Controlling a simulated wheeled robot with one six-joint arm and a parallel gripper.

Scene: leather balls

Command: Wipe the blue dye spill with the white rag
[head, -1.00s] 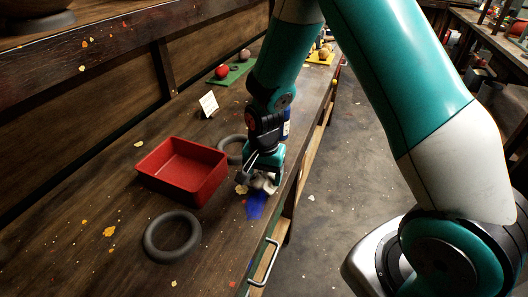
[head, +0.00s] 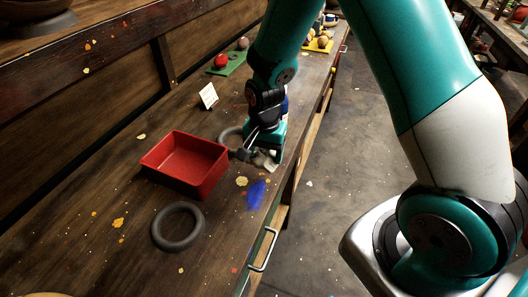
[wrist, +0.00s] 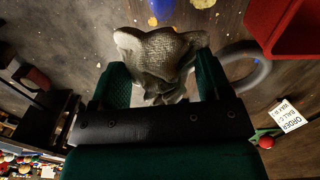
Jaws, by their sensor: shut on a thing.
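The blue dye spill (head: 256,194) is a smeared patch on the wooden bench near its front edge; a bit of it shows at the top of the wrist view (wrist: 162,8). My gripper (head: 263,158) is just beyond the spill, toward the far end of the bench. It is shut on the white rag (wrist: 160,58), which is bunched between the green fingers and looks greyish. In the head view the rag (head: 268,163) is mostly hidden by my gripper. I cannot tell whether the rag touches the bench.
A red tray (head: 186,183) stands left of my gripper. A dark ring (head: 178,247) lies nearer, and another ring (head: 223,134) lies behind the gripper. A card (head: 208,96), a green mat (head: 226,68) and a yellow mat (head: 318,47) with balls are farther back.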

